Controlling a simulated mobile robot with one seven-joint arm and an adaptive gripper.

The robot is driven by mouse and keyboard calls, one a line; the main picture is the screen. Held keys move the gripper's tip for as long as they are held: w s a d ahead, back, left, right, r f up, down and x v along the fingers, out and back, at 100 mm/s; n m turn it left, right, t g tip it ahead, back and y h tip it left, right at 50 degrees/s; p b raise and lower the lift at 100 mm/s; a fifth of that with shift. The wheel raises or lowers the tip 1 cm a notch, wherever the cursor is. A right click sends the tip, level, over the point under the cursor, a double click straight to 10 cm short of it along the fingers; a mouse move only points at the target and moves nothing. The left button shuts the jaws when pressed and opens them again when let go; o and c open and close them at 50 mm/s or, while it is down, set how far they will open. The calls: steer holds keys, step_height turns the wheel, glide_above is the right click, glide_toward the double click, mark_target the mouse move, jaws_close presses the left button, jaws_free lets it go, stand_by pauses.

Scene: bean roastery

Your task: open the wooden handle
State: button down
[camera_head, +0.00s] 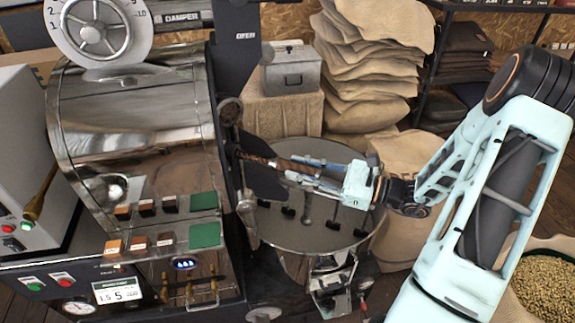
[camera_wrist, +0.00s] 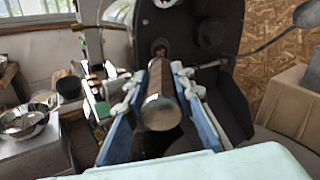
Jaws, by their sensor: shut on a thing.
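The wooden handle (camera_head: 266,159) is a short brown bar on the dark front plate of the roaster (camera_head: 140,130). It sticks out to the right over the round cooling tray (camera_head: 288,235). In the wrist view the handle (camera_wrist: 160,100) points toward the camera, with its rounded end nearest. My gripper (camera_head: 312,172) reaches in from the right and is shut on the handle. In the wrist view its two blue fingers (camera_wrist: 160,108) lie one on each side of the handle. The handle's attachment to the plate is partly hidden.
Stacked sacks (camera_head: 370,65) and a grey metal box (camera_head: 292,70) on a cloth-covered stand are behind the tray. A sack of beans (camera_head: 545,285) is at the lower right. In the wrist view metal bowls (camera_wrist: 24,120) stand at the left.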

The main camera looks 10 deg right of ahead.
steer(key=c, duration=1.7)
jaws_free()
steer(key=shift+o, duration=0.2)
steer(key=v, duration=1.2)
